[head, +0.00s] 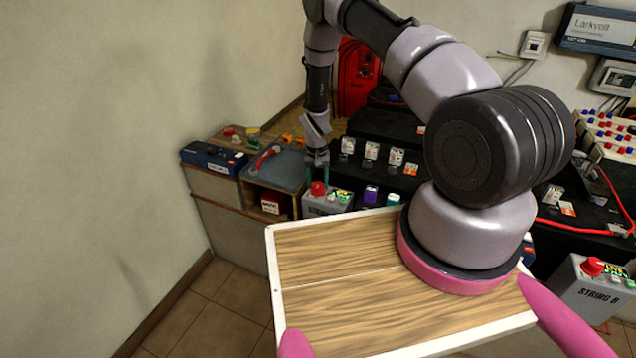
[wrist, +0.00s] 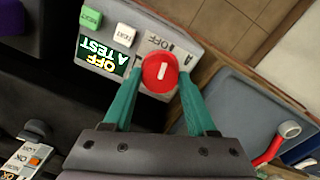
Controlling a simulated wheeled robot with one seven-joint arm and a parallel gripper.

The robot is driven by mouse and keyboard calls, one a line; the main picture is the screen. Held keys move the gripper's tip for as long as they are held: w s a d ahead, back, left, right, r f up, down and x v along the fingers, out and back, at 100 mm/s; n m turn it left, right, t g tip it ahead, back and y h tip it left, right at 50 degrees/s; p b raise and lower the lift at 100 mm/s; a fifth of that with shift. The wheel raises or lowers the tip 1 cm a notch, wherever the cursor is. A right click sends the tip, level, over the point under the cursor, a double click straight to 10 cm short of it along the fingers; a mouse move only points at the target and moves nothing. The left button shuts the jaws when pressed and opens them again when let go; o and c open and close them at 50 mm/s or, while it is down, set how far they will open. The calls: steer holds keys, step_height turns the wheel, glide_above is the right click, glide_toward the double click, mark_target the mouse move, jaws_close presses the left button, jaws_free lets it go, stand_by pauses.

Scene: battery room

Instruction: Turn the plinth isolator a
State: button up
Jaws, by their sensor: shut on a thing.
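The plinth isolator a is a grey box (head: 328,203) with a round red knob (head: 318,188), just left of the middle in the head view. In the wrist view the knob (wrist: 160,72) shows from above with a white bar mark across it. Beside it are a lit display (wrist: 103,55) reading upside down "OFF" and "A TEST", a green button (wrist: 91,18) and a white button (wrist: 125,34). My gripper (wrist: 160,79) has its two green fingers on either side of the knob, shut on it. In the head view my gripper (head: 318,177) points down over the box.
A second grey box marked STRING B (head: 590,295), with its own red knob (head: 593,266), stands at the right. A grey tray (head: 275,168) with a red-handled tool is left of isolator a. Black battery units stand behind. A wooden panel (head: 340,250) fills the foreground.

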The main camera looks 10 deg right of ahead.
mark_target(317, 184)
steer(key=shift+m, duration=1)
steer(key=o, duration=1.4)
steer(key=shift+c, duration=0.2)
step_height(317, 184, up, 11)
steer(key=shift+a, duration=0.15)
steer(key=shift+w, duration=0.1)
